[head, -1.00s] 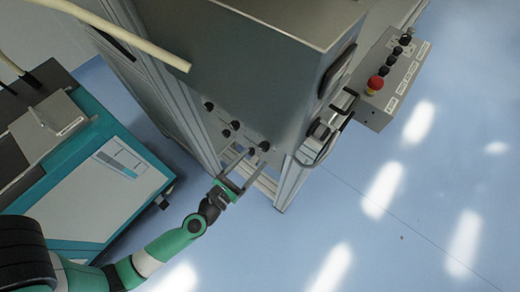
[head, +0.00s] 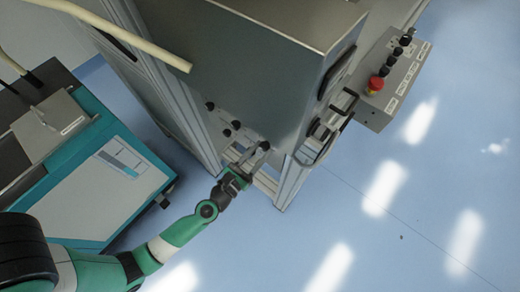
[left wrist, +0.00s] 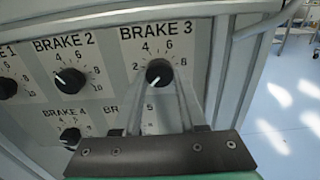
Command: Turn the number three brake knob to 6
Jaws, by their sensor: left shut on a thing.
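The brake 3 knob (left wrist: 159,72) is a round black knob on a light panel in the left wrist view, under the label BRAKE 3. Its white mark points down and to the left, below the 2 on its dial. My left gripper (left wrist: 160,85) has its two pale fingers at the knob, one on each side, and is shut on it. In the head view my left gripper (head: 255,158) reaches up to the knob panel under the grey cabinet, and its fingertips partly cover the knob. My right gripper is not in view.
The brake 2 knob (left wrist: 70,80) is to the left and the brake 4 knob (left wrist: 70,138) is lower left. Metal frame bars (left wrist: 232,60) stand close on the right. A control box with a red button (head: 375,84) is at upper right. A teal-and-white machine (head: 110,175) stands left.

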